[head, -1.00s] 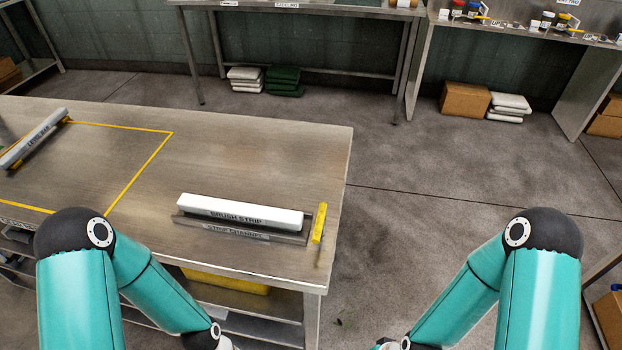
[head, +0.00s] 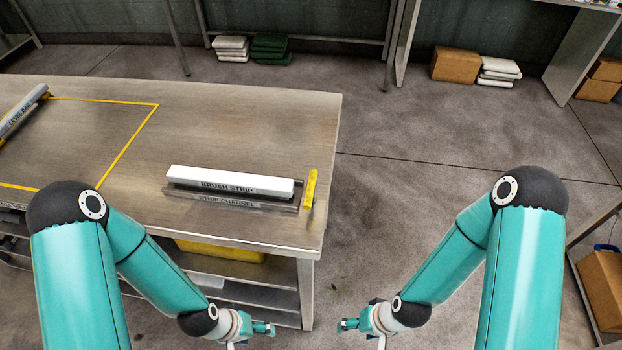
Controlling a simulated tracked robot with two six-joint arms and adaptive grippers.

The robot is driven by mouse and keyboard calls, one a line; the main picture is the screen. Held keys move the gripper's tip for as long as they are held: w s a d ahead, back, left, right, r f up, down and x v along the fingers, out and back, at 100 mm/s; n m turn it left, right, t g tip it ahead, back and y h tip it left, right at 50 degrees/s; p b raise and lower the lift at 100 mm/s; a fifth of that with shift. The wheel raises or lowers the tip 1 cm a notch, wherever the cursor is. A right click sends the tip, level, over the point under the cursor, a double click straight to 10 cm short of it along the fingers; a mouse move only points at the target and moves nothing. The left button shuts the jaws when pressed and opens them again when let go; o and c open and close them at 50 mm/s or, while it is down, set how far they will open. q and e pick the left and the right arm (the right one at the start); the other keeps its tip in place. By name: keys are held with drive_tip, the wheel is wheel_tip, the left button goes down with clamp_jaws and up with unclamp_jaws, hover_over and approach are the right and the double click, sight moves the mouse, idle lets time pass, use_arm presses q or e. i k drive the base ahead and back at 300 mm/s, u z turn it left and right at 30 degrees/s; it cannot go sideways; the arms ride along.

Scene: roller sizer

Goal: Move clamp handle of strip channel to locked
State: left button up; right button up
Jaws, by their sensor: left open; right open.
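The strip channel (head: 226,203) is a dark metal channel lying near the front right of the steel table. A white brush strip (head: 230,180) sits in it. The yellow clamp handle (head: 310,188) stands upright at the channel's right end, close to the table's right edge. My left gripper (head: 268,330) is open and empty, low in front of the table and below its top. My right gripper (head: 345,325) is open and empty, over the floor to the right of the table. Neither gripper touches the handle or channel.
The steel table (head: 230,125) has clear room behind the channel. A shelf with a yellow bin (head: 225,250) is under the table. Cardboard boxes (head: 455,64) and stacked bags stand on the floor behind.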

sight(310, 196)
drive_tip(key=z, duration=1.35)
drive_tip(key=i, duration=0.1)
drive_tip(key=u, duration=2.8)
drive_tip(key=k, duration=1)
drive_tip(key=z, duration=0.55)
drive_tip(key=i, duration=1)
drive_tip(key=z, duration=0.15)
